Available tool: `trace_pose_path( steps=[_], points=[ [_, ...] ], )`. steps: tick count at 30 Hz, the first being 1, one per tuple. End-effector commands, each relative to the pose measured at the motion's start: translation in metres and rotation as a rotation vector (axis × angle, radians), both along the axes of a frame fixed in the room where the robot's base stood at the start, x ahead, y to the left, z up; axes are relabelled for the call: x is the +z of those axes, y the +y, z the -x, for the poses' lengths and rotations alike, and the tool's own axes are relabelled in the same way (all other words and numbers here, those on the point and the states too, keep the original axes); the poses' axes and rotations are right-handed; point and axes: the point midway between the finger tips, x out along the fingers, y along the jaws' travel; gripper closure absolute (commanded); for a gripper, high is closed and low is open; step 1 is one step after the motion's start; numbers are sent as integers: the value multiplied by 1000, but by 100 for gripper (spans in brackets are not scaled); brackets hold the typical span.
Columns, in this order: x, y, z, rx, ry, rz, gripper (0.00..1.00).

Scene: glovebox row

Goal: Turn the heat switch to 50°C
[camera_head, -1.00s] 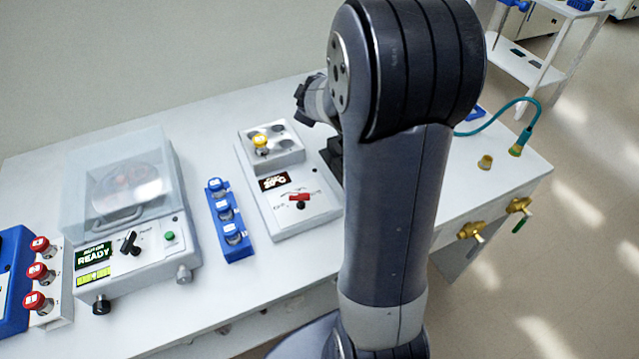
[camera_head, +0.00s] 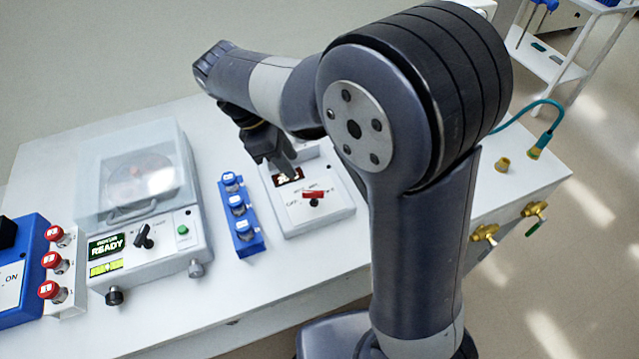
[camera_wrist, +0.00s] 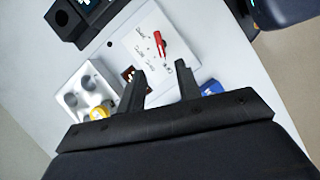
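The heat switch is a red-topped knob (camera_head: 313,194) on the front panel of a white heater block (camera_head: 325,215), with a dark display (camera_head: 287,176) behind it. In the wrist view the red switch (camera_wrist: 159,43) lies beyond my fingertips, on the white panel with small printed marks. My gripper (camera_head: 282,172) hangs above the block, over the display and behind the switch. In the wrist view my gripper (camera_wrist: 160,68) has its two fingers apart with nothing between them. It does not touch the switch.
A blue rack with blue-capped vials (camera_head: 240,220) stands just left of the block. A clear-lidded centrifuge (camera_head: 145,200) reading READY is farther left, beside red-capped vials (camera_head: 50,262). Brass valves (camera_head: 485,235) stick out at the bench's right side. Bare bench lies in front of the block.

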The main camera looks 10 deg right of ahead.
Motion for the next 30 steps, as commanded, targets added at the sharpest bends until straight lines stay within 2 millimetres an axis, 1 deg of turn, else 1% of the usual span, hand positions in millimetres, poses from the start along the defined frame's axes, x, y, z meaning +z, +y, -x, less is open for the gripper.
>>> trace_pose_path(
  steps=[5,12,18,23,30],
  points=[
    [-22,-10,2,-3,5,4,67],
    [-65,-28,3,-3,3,5,67],
    [-89,-38,4,-4,1,3,67],
    [-96,-41,4,-2,-2,1,67],
    [-97,-41,4,-2,-2,1,67]
  ],
)
